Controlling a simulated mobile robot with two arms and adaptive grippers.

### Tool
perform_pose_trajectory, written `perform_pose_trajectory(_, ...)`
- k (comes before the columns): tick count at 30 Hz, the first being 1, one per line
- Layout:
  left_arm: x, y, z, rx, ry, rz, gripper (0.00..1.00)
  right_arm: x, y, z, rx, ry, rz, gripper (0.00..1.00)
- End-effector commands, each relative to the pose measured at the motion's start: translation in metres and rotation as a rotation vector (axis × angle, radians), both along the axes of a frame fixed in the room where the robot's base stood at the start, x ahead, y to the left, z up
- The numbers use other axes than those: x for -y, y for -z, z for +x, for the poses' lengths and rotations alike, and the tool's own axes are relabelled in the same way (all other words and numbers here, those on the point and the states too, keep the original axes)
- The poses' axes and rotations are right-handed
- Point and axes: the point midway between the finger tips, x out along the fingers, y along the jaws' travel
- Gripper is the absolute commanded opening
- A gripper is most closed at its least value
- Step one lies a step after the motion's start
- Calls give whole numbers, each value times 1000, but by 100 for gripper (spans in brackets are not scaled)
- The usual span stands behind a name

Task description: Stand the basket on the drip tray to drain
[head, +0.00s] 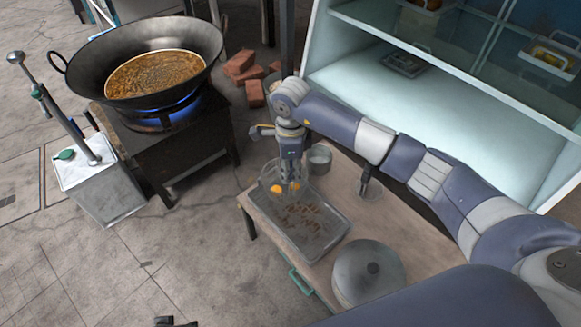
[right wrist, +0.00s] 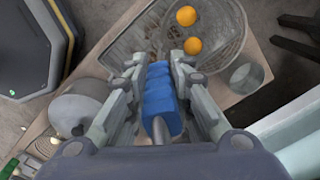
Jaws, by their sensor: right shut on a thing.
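My right gripper (head: 291,183) points down over the table and is shut on the blue handle (right wrist: 160,95) of the wire basket. The basket (right wrist: 225,25) is a round mesh bowl holding two orange balls (right wrist: 192,45). In the head view the basket (head: 267,176) overlaps the far left end of the drip tray, partly behind the gripper. The drip tray (head: 318,239) is a grey rectangular tray with brown bits on it; it also shows in the right wrist view (right wrist: 116,56). I cannot tell whether the basket touches the tray.
A lidded pot (head: 368,275) stands at the near right of the table, and a small metal cup (head: 320,158) behind the tray. A wok (head: 150,65) of brown liquid sits over a blue flame at the left. A glass cabinet (head: 430,90) stands behind.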

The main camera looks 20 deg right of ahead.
Motion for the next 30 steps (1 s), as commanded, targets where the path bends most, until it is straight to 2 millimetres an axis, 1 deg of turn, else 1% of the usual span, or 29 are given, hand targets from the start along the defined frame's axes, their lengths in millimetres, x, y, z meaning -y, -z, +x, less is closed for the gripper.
perform_pose_trajectory(9, -1, -37, 0, 22, -3, -1, 40, 0, 16, 1, 3, 0, 1, 0)
perform_pose_trajectory(21, -3, -81, -8, 44, -7, -1, 40, 0, 33, 1, 2, -1, 1, 0)
perform_pose_trajectory(27, -4, -95, -13, 51, -7, -2, 40, 0, 37, 1, 4, -1, 1, 0)
perform_pose_trajectory(30, -4, -98, -14, 51, -8, -2, 40, 0, 38, 1, 4, -1, 1, 0)
